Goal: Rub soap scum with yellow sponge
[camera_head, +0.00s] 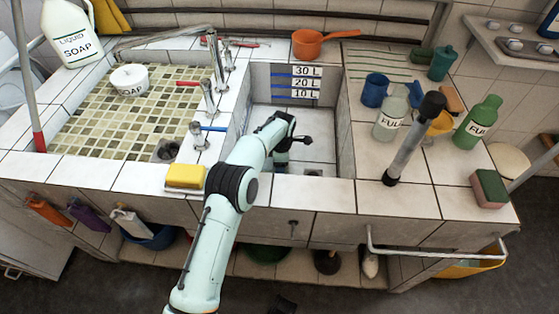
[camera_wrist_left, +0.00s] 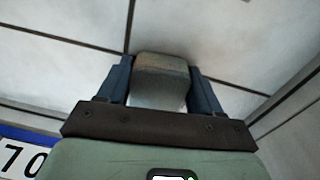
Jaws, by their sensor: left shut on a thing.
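A yellow sponge (camera_head: 185,176) with a white lower layer lies on the tiled front ledge, left of my left arm. My left arm reaches down into the tiled sink basin (camera_head: 346,130). My left gripper (camera_head: 282,158) is low inside the basin, away from the yellow sponge. In the left wrist view, its blue fingers are shut on a small grey-brown block (camera_wrist_left: 161,68), with pale tiles beyond. I cannot tell exactly what this block is. No soap scum can be clearly made out. My right gripper is not in view.
Blue volume labels (camera_head: 295,82) mark the basin's back wall. Metal taps (camera_head: 209,98) line its left side. A cup (camera_head: 375,90), bottles (camera_head: 390,119) and a green-and-brown sponge (camera_head: 489,188) stand on the right counter. An orange pan (camera_head: 308,43) sits behind.

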